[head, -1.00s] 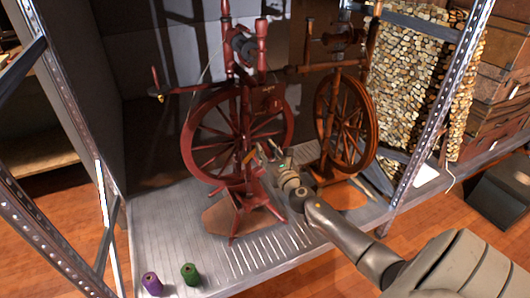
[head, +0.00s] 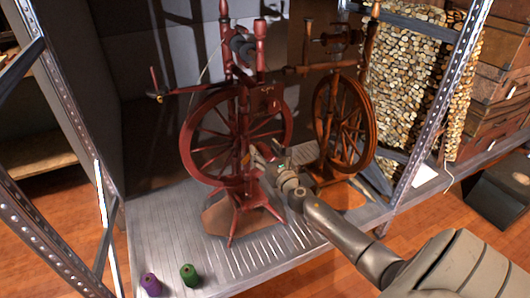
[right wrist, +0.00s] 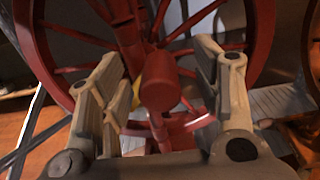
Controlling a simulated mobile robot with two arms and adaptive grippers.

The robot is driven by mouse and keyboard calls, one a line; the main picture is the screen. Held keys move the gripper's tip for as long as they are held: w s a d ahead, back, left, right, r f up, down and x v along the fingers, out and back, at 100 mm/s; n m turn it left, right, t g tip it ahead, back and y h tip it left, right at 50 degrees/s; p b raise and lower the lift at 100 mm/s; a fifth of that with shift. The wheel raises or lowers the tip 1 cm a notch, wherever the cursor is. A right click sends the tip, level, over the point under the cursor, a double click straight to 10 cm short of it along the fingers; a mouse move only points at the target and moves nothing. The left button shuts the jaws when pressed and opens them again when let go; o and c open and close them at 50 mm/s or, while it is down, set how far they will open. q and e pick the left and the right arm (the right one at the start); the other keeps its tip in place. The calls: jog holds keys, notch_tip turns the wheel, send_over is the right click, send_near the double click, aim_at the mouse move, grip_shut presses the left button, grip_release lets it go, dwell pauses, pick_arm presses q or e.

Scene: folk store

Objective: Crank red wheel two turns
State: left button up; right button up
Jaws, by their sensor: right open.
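The red spinning wheel (head: 190,150) stands upright on a metal shelf, its spoked wheel facing me. In the right wrist view its red rim (right wrist: 262,40) and spokes fill the top. A round-ended red part (right wrist: 160,88), perhaps the crank handle, sits between my fingers. My right gripper (head: 262,155) is at the right side of the red wheel, near its hub height or slightly below. In the right wrist view the right gripper (right wrist: 160,75) has its two fingers spread on either side of the red part, with gaps. My left gripper does not show.
A brown spinning wheel (head: 345,125) stands close on the right. A purple spool (head: 151,285) and a green spool (head: 189,274) stand at the shelf's front left. Metal shelf posts (head: 430,120) frame both sides. The front strip of the metal shelf (head: 165,235) is mostly bare.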

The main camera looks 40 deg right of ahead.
aim_at(267, 156)
jog(key=shift+s, duration=0.1)
dwell(0.4)
jog(key=shift+s+a, duration=0.15)
jog(key=shift+s, duration=0.4)
jog(key=shift+v, duration=1.05)
jog(key=shift+p+v, duration=0.35)
jog(key=shift+v, duration=1)
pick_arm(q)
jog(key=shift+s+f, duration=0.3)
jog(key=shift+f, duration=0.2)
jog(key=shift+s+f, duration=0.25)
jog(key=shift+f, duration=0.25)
pick_arm(e)
jog(key=v, duration=0.3)
